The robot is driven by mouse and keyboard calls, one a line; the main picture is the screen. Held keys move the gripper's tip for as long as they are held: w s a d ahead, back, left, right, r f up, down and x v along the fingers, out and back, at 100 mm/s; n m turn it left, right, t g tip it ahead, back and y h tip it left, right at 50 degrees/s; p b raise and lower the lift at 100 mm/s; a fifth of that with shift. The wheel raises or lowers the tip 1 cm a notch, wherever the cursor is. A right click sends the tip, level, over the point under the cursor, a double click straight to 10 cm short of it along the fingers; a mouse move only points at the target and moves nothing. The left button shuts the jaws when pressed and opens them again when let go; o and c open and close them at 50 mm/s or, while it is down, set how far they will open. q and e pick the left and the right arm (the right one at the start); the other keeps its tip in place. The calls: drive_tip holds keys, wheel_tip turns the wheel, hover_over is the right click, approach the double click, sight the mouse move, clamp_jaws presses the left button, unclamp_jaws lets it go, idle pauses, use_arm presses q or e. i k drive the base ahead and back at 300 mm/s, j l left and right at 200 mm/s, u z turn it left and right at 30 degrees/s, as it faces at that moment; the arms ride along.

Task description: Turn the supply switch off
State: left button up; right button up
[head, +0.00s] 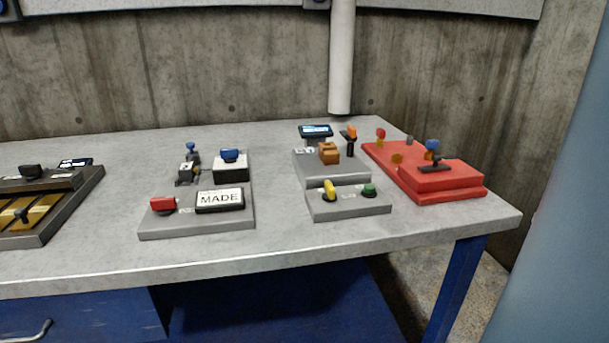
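Several control panels stand on a grey table, and I cannot tell which control is the supply switch because the small labels are unreadable. A stepped grey panel (346,210) carries a yellow lever (330,189), a green button (369,189), an orange-brown block (328,152) and an orange-topped lever (350,137). Neither of my grippers is in view.
A red panel (445,188) with a blue-topped handle (432,147) stands at the table's right end. A dark panel with gold parts (45,212) is at the left edge. A white pipe (341,60) rises behind. The table's front strip (270,257) is clear.

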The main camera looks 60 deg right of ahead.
sight(330, 195)
drive_tip(key=z, duration=1.95)
